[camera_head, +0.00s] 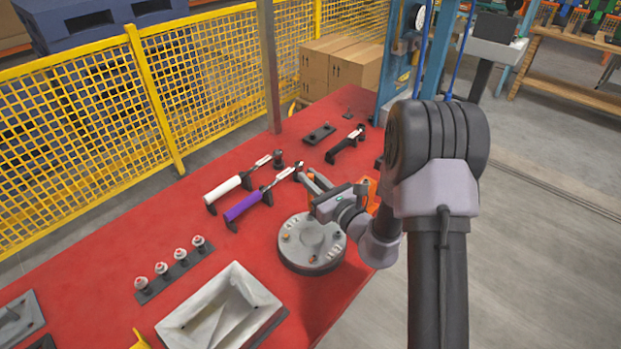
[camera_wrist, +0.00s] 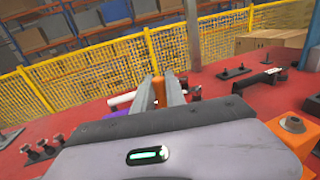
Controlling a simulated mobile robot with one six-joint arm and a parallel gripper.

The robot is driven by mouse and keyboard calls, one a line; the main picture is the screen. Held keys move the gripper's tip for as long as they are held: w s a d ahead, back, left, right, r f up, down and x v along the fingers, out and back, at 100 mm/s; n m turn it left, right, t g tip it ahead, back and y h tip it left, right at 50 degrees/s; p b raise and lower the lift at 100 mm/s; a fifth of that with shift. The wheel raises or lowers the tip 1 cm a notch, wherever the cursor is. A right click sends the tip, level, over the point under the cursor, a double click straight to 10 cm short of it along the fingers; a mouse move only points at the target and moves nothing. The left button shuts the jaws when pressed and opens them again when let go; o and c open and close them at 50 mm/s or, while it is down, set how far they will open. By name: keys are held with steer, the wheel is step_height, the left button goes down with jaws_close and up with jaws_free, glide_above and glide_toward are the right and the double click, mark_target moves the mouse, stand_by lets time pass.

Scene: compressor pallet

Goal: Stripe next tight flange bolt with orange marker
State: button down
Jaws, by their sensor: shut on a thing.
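My gripper (camera_head: 309,181) is shut on an orange marker (camera_wrist: 159,91), which shows between the two grey fingers in the wrist view. In the head view only a small bit of orange shows at the fingertips. The round grey flange (camera_head: 291,262) lies on the red table, below and in front of my gripper. Small bolts sit around its top, with orange spots near its left side and front. My wrist hides part of its back right edge. I cannot tell which bolts are tight. The fingers are apart from the flange and point away from it, toward the fence.
Torque wrenches with white (camera_head: 222,189), purple (camera_head: 243,206) and black (camera_head: 343,148) handles lie behind the flange. A grey hopper-shaped tray (camera_head: 262,296) and a rack of red-topped pieces (camera_head: 175,272) are left of it. An orange block (camera_wrist: 291,124) stands right of my gripper.

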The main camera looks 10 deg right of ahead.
steer(key=shift+f+b, duration=0.45)
steer(key=shift+f, duration=0.1)
stand_by(0.4)
step_height(320, 180, up, 5)
steer(key=p, duration=0.4)
steer(key=shift+r, duration=0.1)
